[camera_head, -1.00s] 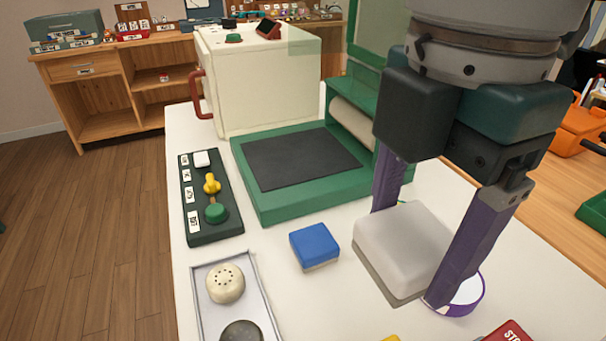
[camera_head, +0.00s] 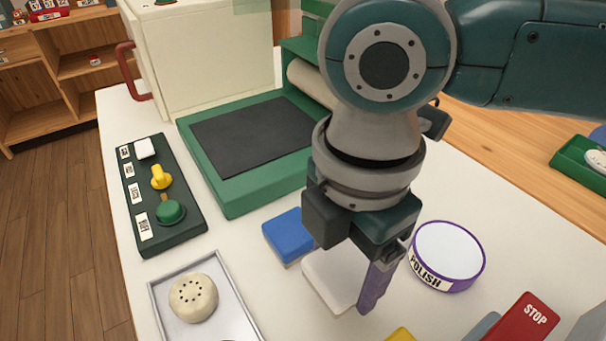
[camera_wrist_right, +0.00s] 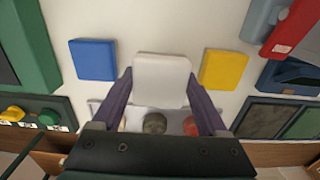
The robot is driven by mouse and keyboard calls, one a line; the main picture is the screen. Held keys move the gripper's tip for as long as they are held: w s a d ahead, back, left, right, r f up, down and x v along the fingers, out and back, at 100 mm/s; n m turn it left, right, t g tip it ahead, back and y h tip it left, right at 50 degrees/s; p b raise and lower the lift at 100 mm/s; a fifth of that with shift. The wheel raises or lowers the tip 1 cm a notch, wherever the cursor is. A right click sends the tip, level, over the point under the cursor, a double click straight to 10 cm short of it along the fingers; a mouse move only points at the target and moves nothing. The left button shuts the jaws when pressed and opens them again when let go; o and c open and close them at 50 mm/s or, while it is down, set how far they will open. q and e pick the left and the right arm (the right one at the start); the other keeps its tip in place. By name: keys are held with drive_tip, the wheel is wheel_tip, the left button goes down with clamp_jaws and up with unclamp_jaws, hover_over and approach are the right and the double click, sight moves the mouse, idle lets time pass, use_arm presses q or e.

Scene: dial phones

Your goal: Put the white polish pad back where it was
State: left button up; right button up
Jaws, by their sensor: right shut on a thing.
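The white polish pad (camera_head: 332,278) is between the purple fingers of my right gripper (camera_head: 343,280), which is shut on it. In the head view it is low by the white table, just right of the blue pad (camera_head: 287,236); my wrist and a finger hide part of it. In the right wrist view the white pad (camera_wrist_right: 162,78) sits between the blue pad (camera_wrist_right: 94,60) and the yellow pad (camera_wrist_right: 224,69). I cannot tell whether it touches the table. The round polish tin (camera_head: 447,252) stands to its right. My left gripper is not in view.
A green press (camera_head: 232,196) with a dark mat is behind. A dark panel with knobs (camera_head: 183,238) and a grey tray (camera_head: 240,318) holding a cream perforated disc are on the left. A red STOP block (camera_head: 522,325) is at front right.

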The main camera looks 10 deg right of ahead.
sight(344, 263)
drive_tip(key=shift+f+b, duration=0.55)
drive_tip(key=shift+f, duration=1.85)
drive_tip(key=shift+f, duration=0.15)
drive_tip(key=o, duration=1.2)
drive_tip(key=shift+r, duration=0.4)
wheel_tip(344, 263, up, 12)
drive_tip(key=shift+w+f+p, duration=0.1)
drive_tip(key=shift+f+p, duration=0.1)
drive_tip(key=shift+p, duration=1.05)
